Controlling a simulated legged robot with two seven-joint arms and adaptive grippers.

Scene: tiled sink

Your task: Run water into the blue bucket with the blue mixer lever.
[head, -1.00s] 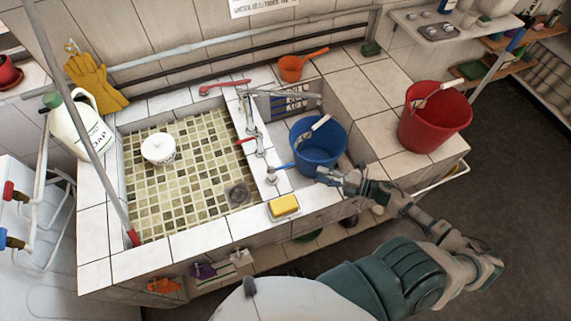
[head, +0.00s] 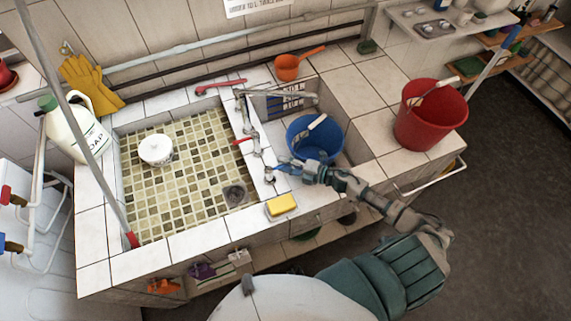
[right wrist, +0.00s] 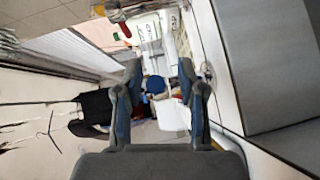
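The blue bucket (head: 313,149) stands upright in the small right basin, its pale handle grip across the opening. No water stream shows, and I cannot make out its bottom. The blue mixer lever (head: 282,163) is at the bucket's front left, on the divider between the basins, partly hidden by my right gripper (head: 294,168). The gripper is at the lever, in front of the bucket; I cannot tell whether they touch. In the right wrist view the gripper's fingers (right wrist: 160,78) are apart with nothing held between them. My left gripper is out of view.
A red lever (head: 243,140) and a metal spout (head: 285,94) sit on the divider. A yellow sponge (head: 282,206) lies in front. A red bucket (head: 430,116) stands right, an orange dipper (head: 288,67) behind. The tiled left basin holds a white pot (head: 156,150).

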